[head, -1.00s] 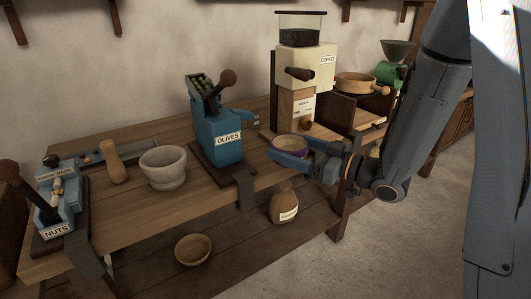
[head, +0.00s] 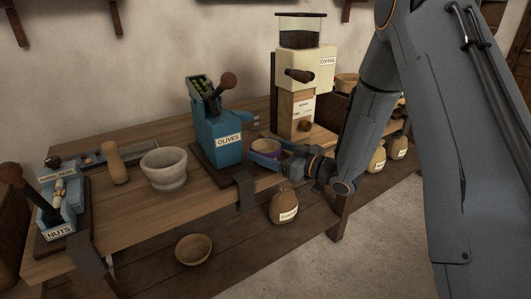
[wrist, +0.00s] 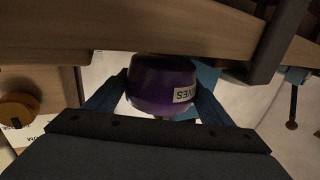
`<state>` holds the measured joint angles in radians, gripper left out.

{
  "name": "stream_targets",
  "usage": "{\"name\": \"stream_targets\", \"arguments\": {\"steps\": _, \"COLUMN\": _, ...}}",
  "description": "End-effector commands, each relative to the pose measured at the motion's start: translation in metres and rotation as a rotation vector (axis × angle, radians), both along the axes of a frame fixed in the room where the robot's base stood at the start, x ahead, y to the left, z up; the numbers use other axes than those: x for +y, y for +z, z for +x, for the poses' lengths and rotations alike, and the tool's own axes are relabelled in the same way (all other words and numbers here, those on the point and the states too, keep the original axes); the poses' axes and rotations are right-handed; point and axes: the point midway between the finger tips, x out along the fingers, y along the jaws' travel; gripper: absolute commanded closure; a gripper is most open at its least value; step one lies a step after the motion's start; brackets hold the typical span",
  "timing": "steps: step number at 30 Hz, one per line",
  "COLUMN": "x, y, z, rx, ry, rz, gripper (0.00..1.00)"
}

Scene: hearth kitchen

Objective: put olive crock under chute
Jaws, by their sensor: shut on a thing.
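The olive crock is a small purple pot (head: 267,147) with a pale label, partly hidden by my fingers in the head view. In the wrist view the crock (wrist: 160,82) sits between both blue fingers, its label ending in "VES" upside down. My gripper (head: 265,154) is shut on it, just right of the blue olive dispenser (head: 218,138) labelled OLIVES. The dispenser has a lever and green olives at its top. I cannot tell whether the crock touches the bench.
The wooden bench (head: 120,203) holds a stone mortar (head: 164,169), a nut dispenser (head: 60,205) at left and a coffee grinder (head: 306,70) behind my gripper. A dark bracket (head: 245,193) hangs at the front edge below the dispenser. A bowl (head: 193,249) and sack (head: 284,207) lie below.

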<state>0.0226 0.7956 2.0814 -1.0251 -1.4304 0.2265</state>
Motion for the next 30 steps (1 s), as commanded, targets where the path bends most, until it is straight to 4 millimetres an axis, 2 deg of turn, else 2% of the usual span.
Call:
{"name": "stream_targets", "arguments": {"steps": 3, "x": 0.0016, "y": -0.0099, "z": 0.0021, "rx": -0.001, "ry": 0.0, "rz": 0.0, "gripper": 0.58}}
{"name": "stream_targets", "arguments": {"steps": 17, "x": 0.0021, "y": -0.0162, "z": 0.0034, "rx": -0.002, "ry": 0.0, "rz": 0.001, "gripper": 0.58}}
{"name": "stream_targets", "arguments": {"steps": 18, "x": 0.0021, "y": -0.0159, "z": 0.0032, "rx": -0.001, "ry": 0.0, "rz": 0.0, "gripper": 0.18}}
{"name": "stream_targets", "arguments": {"steps": 20, "x": 0.0021, "y": -0.0157, "z": 0.0031, "rx": -0.001, "ry": 0.0, "rz": 0.0, "gripper": 0.08}}
{"name": "stream_targets", "arguments": {"steps": 30, "x": 0.0021, "y": -0.0136, "z": 0.003, "rx": -0.001, "ry": 0.0, "rz": 0.0, "gripper": 0.06}}
